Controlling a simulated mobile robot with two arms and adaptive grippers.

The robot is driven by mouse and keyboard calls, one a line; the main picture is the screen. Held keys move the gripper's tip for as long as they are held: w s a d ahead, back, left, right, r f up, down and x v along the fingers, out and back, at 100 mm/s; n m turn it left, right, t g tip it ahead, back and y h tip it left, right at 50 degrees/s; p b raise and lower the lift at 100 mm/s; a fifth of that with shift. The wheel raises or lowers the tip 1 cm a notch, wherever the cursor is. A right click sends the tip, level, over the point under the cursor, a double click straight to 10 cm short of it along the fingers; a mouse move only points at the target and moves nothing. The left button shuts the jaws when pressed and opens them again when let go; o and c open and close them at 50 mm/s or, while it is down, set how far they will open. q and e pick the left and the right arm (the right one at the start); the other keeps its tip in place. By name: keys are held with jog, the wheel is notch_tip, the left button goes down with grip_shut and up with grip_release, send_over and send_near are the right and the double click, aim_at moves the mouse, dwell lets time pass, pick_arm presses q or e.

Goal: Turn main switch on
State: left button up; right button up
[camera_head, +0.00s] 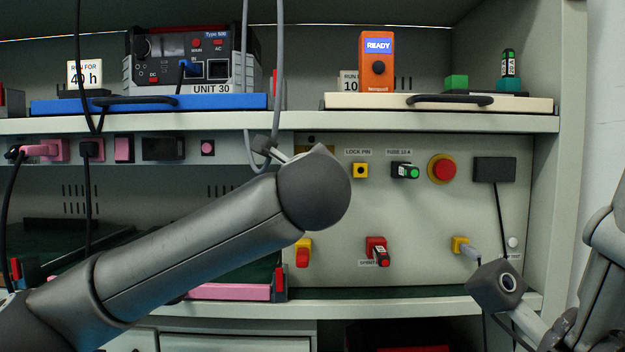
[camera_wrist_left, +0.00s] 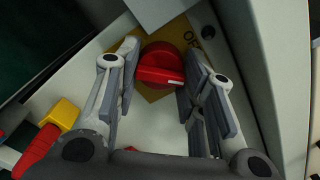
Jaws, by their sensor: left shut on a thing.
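The main switch is a red rotary knob (camera_wrist_left: 160,66) on a yellow plate (camera_wrist_left: 182,36) in the left wrist view. Lettering beside it on the plate appears to read OFF. A white mark shows on the knob's right end. My left gripper (camera_wrist_left: 160,72) has its fingers on either side of the knob and is shut on it. In the head view my left arm hides the knob; only a dim edge of its plate (camera_head: 316,138) shows. A grey part of my left gripper (camera_head: 268,148) shows above the arm. A grey part of my right arm (camera_head: 497,288) is low at the right; its fingertips cannot be made out.
The panel (camera_head: 400,215) also carries a yellow lock pin (camera_head: 360,171), a green fuse (camera_head: 405,171), a red push button (camera_head: 443,168) and a red-black switch (camera_head: 377,251). A shelf (camera_head: 450,122) above holds an orange READY device (camera_head: 376,65). A cable hangs at the right.

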pick_arm(q)
jog(key=shift+m, duration=0.4)
jog(key=o, duration=1)
jog(key=s, duration=1.2)
jog(key=shift+c, duration=0.3)
